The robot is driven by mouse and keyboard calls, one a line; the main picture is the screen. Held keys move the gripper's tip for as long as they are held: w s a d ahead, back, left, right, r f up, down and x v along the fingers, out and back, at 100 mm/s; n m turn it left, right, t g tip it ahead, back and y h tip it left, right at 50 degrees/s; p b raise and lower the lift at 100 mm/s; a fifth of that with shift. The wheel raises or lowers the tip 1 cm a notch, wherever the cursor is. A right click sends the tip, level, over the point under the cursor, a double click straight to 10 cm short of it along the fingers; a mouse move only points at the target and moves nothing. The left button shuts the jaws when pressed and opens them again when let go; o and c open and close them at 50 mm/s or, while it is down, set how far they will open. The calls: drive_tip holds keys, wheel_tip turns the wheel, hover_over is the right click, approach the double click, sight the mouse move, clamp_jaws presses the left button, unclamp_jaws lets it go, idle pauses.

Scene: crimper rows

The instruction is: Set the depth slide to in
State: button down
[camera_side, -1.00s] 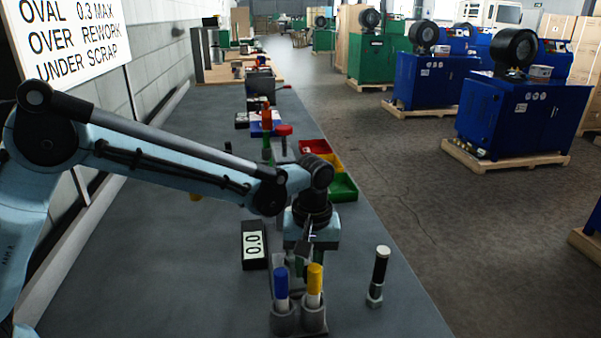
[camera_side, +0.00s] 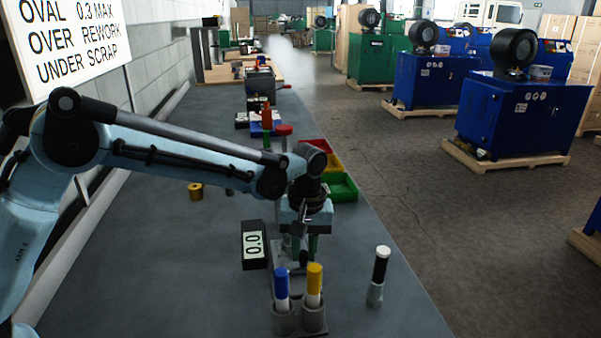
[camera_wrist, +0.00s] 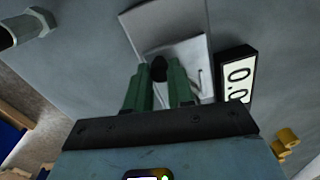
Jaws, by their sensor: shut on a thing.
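My gripper (camera_side: 303,245) is low over the bench, its green fingers pointing down behind the marker holder. In the wrist view my gripper (camera_wrist: 158,88) has a small dark knob (camera_wrist: 158,69) between its fingertips and is shut on it. The knob appears to belong to the depth slide, on a grey metal fixture (camera_wrist: 170,27) with a pale plate. The fingers hide part of the fixture, and I cannot read the slide's setting.
A holder (camera_side: 299,319) with a blue and a yellow marker stands in front of the fixture. Red, yellow and green bins (camera_side: 342,187) lie behind. A brass cylinder (camera_side: 195,191) sits left, under my arm.

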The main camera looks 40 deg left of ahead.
drive_tip(key=c, duration=1)
unclamp_jaws()
drive_tip(key=shift+r, duration=0.1)
drive_tip(key=r, duration=1.2)
drive_tip(key=shift+w+d, duration=0.1)
drive_tip(key=shift+d, duration=0.1)
